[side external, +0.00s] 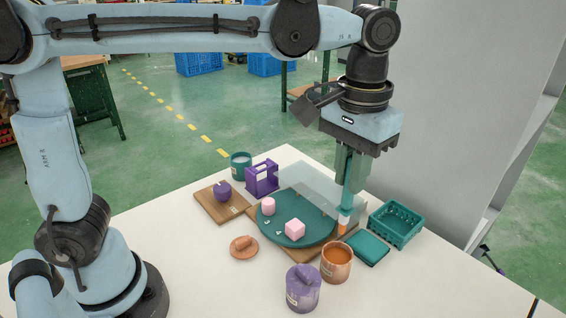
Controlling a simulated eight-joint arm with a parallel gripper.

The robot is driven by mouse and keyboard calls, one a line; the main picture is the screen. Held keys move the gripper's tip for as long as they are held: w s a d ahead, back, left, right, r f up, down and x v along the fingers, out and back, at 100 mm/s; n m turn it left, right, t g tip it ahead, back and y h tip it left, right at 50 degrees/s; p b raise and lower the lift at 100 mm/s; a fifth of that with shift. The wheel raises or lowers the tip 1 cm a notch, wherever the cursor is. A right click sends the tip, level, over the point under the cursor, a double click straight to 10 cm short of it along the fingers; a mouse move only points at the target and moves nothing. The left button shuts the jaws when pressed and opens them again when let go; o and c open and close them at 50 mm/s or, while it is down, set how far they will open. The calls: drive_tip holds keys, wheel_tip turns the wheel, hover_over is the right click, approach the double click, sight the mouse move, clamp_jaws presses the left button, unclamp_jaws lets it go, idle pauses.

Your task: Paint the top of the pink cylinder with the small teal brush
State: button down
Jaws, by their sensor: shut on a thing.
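My gripper (352,172) points down at the right of the tray and is shut on the teal brush (349,200). The brush hangs nearly upright, with a pale band and an orange tip low down. In the picture its tip is just above and behind the open orange pot (336,263); I cannot tell its exact height. The pink cylinder (268,206) stands on the left part of the round teal tray (284,241), apart from the brush. Its pale pink top is visible.
A pink cube (295,229) and small pale pieces share the tray. A clear panel (310,187) stands behind. Around are an orange lid (244,247), purple pot (303,289), teal pot (241,165), purple rack (261,179), purple ball (223,192), flat teal item (367,249) and teal crate (396,224).

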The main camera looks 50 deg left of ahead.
idle(0.5)
drive_tip(key=a+f, duration=0.2)
drive_tip(key=a, duration=0.7)
drive_tip(key=s+a+f, duration=0.1)
drive_tip(key=a+f, duration=0.1)
drive_tip(key=a, duration=0.8)
drive_tip(key=shift+s, duration=0.15)
drive_tip(key=shift+a+f, duration=0.1)
drive_tip(key=shift+f, duration=0.45)
idle(0.8)
drive_tip(key=shift+a, duration=0.4)
drive_tip(key=shift+d, duration=0.2)
